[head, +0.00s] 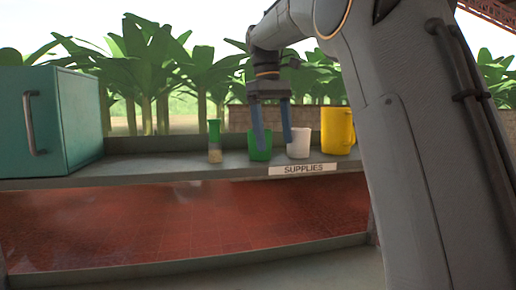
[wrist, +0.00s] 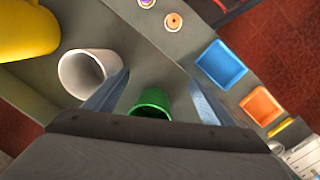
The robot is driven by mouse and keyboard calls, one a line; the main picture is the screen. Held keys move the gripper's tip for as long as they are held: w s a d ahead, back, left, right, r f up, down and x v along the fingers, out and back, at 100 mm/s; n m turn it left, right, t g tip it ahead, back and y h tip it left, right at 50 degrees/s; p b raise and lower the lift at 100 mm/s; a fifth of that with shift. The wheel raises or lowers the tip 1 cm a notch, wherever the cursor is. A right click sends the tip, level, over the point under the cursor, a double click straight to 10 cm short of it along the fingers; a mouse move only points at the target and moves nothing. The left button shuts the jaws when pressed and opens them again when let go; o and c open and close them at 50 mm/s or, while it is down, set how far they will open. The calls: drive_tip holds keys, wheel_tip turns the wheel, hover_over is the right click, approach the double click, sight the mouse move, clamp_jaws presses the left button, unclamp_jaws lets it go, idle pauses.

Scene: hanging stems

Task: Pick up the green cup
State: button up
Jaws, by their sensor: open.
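The green cup (head: 268,152) stands on the shelf, left of the white cup. In the wrist view the green cup (wrist: 152,104) shows between my two fingers, its lower part hidden by the gripper body. My gripper (head: 275,146) is open and points down. In the head view one finger overlaps the green cup and the other hangs between it and the white cup. In the wrist view my gripper (wrist: 158,76) has a finger on each side of the green cup, with gaps visible. I cannot tell whether the fingertips are below its rim.
The white cup (head: 298,143) stands close on the right, near one finger. A yellow jug (head: 336,131) is further right. A green-topped bottle (head: 214,143) stands left, then a teal cabinet (head: 80,118). Blue (wrist: 220,65) and orange (wrist: 262,106) trays show in the wrist view.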

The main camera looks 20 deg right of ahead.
sight(254, 155)
drive_tip(key=shift+m+t+y, duration=0.3)
drive_tip(key=shift+m+y, duration=0.3)
drive_tip(key=shift+m, duration=0.2)
drive_tip(key=shift+w+a+r, duration=0.25)
drive_tip(key=shift+w+a, duration=0.15)
drive_tip(key=shift+w, duration=0.7)
drive_tip(key=shift+w+a+r, duration=0.3)
drive_tip(key=shift+w+a, duration=0.1)
drive_tip(key=shift+w, duration=0.7)
drive_tip(key=shift+w+a+r, duration=0.25)
drive_tip(key=shift+w+a, duration=0.15)
drive_tip(key=shift+w, duration=0.7)
drive_tip(key=shift+s+f+p, duration=0.3)
drive_tip(key=shift+f+p, duration=0.35)
drive_tip(key=shift+f, duration=0.2)
wheel_tip(254, 155, down, 3)
drive_tip(key=shift+s+r+p, duration=0.15)
drive_tip(key=shift+p, duration=0.5)
drive_tip(key=shift+f, duration=0.45)
drive_tip(key=c, duration=1.1)
drive_tip(key=shift+r, duration=0.1)
